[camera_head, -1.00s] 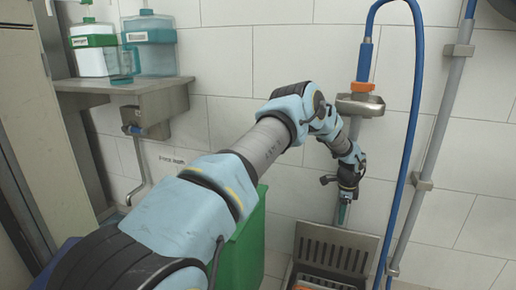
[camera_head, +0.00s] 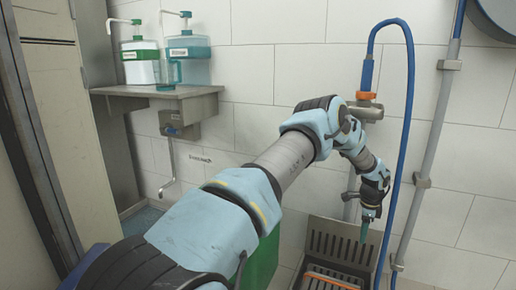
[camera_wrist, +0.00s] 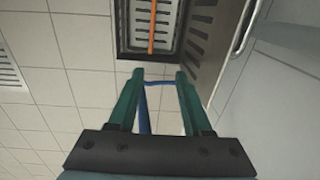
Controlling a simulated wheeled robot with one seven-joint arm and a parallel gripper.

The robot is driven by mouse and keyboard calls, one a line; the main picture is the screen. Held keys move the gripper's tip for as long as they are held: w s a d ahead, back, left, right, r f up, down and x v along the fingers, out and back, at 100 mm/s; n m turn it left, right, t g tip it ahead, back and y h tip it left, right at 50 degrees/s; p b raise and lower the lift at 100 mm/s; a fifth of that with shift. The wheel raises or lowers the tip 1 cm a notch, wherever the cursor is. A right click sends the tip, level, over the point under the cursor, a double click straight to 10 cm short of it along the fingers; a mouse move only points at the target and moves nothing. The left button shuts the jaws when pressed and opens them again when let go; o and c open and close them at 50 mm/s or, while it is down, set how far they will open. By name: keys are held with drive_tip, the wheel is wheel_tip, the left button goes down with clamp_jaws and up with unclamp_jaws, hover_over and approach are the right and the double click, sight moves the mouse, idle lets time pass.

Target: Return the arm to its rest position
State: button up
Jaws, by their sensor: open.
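My gripper (camera_head: 364,230) points down at the end of my outstretched arm, above the grey slotted bin at the lower right of the head view. In the wrist view my gripper (camera_wrist: 160,75) shows two green fingers standing apart with nothing held between them. Past the fingertips lies the dark slotted bin (camera_wrist: 200,50) with an orange bar (camera_wrist: 153,25) across it. A thin blue line shows between the fingers, behind them.
A blue hose (camera_head: 407,120) and a grey pipe (camera_head: 432,150) run down the tiled wall at the right. A green bin (camera_head: 262,262) stands partly behind my arm.

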drive_tip(key=s+a+r+n, duration=0.1)
drive_tip(key=a+r+n, duration=0.4)
drive_tip(key=a+r, duration=0.45)
drive_tip(key=a+r+n, duration=0.4)
drive_tip(key=a+r, duration=0.3)
drive_tip(key=a, duration=0.6)
drive_tip(key=s+a+r+n, duration=0.3)
drive_tip(key=s+a+n, duration=0.3)
drive_tip(key=s+a, duration=0.4)
drive_tip(key=s+a+r+n, duration=0.4)
drive_tip(key=s+a+n, duration=0.3)
drive_tip(key=s+a, duration=0.3)
wheel_tip(320, 180, up, 35)
drive_tip(key=w+a+p, duration=0.1)
drive_tip(key=p, duration=3.4)
drive_tip(key=shift+w+t, duration=0.15)
drive_tip(key=shift+t, duration=0.25)
